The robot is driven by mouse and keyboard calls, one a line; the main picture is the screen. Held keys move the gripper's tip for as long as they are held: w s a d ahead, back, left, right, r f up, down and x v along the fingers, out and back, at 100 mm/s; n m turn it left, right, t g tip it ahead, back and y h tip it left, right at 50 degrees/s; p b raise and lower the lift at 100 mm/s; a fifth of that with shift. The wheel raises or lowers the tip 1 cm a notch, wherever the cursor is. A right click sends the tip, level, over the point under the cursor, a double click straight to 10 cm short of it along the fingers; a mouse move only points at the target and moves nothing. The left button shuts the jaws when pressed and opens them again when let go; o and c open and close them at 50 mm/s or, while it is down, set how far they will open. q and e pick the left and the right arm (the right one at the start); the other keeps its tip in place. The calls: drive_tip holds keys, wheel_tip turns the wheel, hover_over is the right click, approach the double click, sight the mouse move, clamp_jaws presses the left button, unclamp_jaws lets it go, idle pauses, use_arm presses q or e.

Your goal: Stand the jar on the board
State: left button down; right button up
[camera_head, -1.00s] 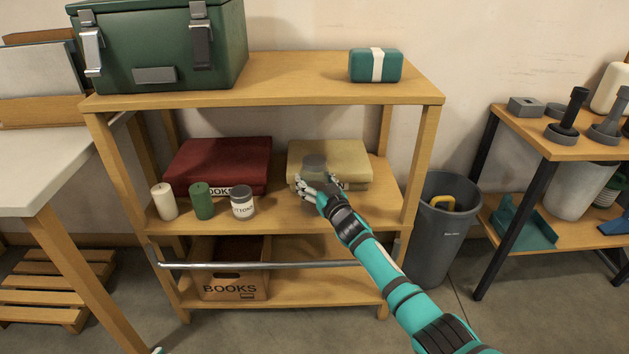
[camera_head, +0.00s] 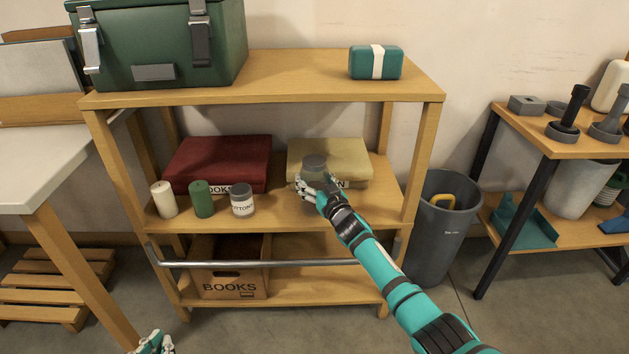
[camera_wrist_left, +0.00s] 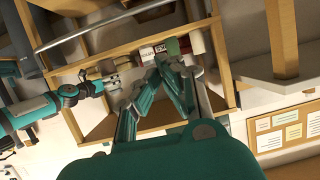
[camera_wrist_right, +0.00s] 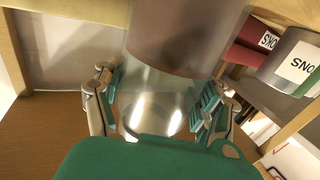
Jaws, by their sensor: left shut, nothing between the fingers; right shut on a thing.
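A clear jar with a grey lid (camera_head: 314,162) is at the right part of the middle shelf board (camera_head: 275,212), in front of a tan box. My right gripper (camera_head: 318,186) is shut on this jar. In the right wrist view the see-through jar (camera_wrist_right: 165,95) stands between the two fingers. The hand hides its base in the head view, so I cannot tell whether it touches the board. My left gripper (camera_head: 153,344) is shut and empty at the bottom edge of the head view. Its fingers (camera_wrist_left: 160,72) show in the left wrist view.
A white candle (camera_head: 164,201), a green candle (camera_head: 202,200) and a labelled jar (camera_head: 242,200) stand at the shelf's left front. A red box (camera_head: 222,160) and the tan box (camera_head: 345,156) lie behind. A metal bar (camera_head: 270,264) runs across the front below.

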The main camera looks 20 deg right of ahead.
use_arm(q)
drive_tip(key=shift+w+d+r+t, duration=0.15)
drive_tip(key=shift+w+r+t, duration=0.1)
drive_tip(key=shift+r+t, duration=0.35)
use_arm(e)
drive_tip(key=shift+f, duration=0.1)
